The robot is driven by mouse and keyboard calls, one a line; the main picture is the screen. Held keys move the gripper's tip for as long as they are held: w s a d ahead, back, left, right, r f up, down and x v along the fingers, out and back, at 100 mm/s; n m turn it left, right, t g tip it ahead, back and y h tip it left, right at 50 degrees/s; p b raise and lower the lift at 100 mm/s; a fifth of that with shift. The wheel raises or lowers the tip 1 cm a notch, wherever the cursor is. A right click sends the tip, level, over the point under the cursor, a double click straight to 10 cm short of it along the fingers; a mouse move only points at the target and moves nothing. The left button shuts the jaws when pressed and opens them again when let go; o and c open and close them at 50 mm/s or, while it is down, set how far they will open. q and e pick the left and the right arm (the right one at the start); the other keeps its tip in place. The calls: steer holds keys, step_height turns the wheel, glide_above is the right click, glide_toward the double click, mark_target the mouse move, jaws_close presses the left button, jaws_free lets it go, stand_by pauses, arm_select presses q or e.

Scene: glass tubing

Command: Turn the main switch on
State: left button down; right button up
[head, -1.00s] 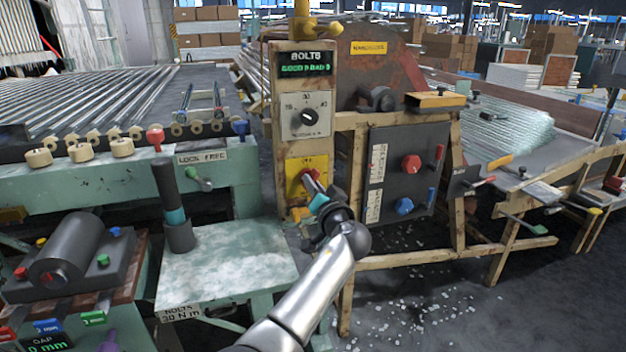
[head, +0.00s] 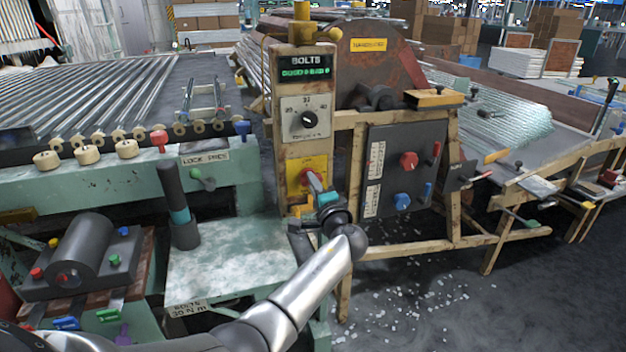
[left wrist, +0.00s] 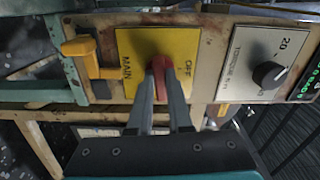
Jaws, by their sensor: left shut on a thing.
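The main switch is a red knob (head: 305,176) on a yellow plate (head: 293,190) low on the tan control post (head: 287,140). In the left wrist view the red knob (left wrist: 158,80) sits on the yellow plate (left wrist: 128,48), which bears the words MAIN and OFF. My left gripper (head: 313,181) reaches up to the post and is shut on the red knob. In the left wrist view its two fingers (left wrist: 159,88) lie on either side of the knob and partly cover it. My right gripper is not in view.
Above the plate is a torque dial (head: 307,119) and a green BOLTS display (head: 305,72). Right of the post hangs a dark panel (head: 390,190) with red and blue knobs. A green bench (head: 235,262) with a dark cylinder stands left. A yellow fitting (left wrist: 78,46) sits beside the plate.

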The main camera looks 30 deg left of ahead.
arm_select(q)
steer(key=shift+m, duration=0.6)
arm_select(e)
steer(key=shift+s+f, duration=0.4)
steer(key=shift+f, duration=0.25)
arm_select(q)
steer(key=c, duration=0.8)
jaws_free()
steer(key=shift+c, duration=0.2)
steer(key=p+v, duration=0.4)
steer(key=v, duration=1.1)
steer(key=shift+p, duration=0.3)
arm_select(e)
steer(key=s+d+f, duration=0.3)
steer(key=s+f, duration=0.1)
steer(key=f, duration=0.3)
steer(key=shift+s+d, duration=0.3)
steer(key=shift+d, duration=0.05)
